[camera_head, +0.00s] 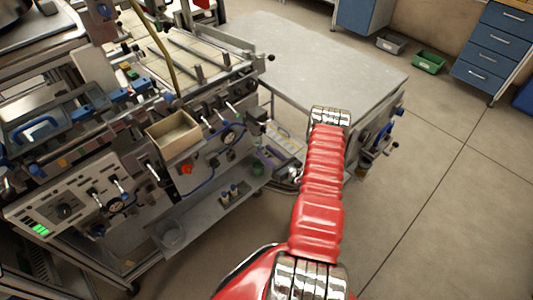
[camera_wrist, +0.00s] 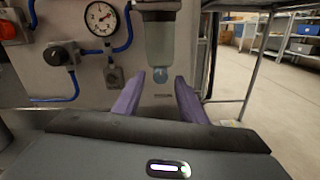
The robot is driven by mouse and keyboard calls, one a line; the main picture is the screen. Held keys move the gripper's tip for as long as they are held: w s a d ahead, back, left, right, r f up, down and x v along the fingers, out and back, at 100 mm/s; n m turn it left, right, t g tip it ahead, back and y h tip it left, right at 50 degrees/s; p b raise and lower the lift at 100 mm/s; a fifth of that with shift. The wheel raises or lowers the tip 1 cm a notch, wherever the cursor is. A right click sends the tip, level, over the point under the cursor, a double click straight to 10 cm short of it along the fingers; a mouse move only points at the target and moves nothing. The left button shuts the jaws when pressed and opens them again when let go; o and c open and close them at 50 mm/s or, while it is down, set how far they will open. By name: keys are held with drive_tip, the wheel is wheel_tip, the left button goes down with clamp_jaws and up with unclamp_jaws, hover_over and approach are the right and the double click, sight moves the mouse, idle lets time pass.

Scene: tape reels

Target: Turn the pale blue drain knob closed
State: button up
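The pale blue drain knob (camera_wrist: 160,74) shows in the wrist view, small and round, at the bottom of a clear filter bowl (camera_wrist: 160,42) fixed to a grey panel. My gripper (camera_wrist: 159,78) is open, with its two purple fingers apart and nothing held between them. In the picture the knob lies between the fingertips; I cannot tell how far beyond them it is, and no contact shows. How far the knob is turned is too small to tell. In the head view my red arm reaches toward the grey bench, and the knob and gripper fingers are not visible.
In the wrist view a pressure gauge (camera_wrist: 101,18), a black knob (camera_wrist: 57,55) and blue tubing (camera_wrist: 75,85) sit left of the bowl. A metal frame leg (camera_wrist: 249,70) stands to the right. In the head view, open floor (camera_head: 450,200) lies to the right.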

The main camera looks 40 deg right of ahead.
drive_tip(key=shift+w, duration=0.1)
drive_tip(key=shift+c, duration=0.5)
clamp_jaws()
drive_tip(key=shift+n, duration=0.7)
drive_tip(key=shift+o, duration=0.5)
unclamp_jaws()
drive_tip(key=s, duration=1.4)
drive_tip(key=shift+d, duration=0.2)
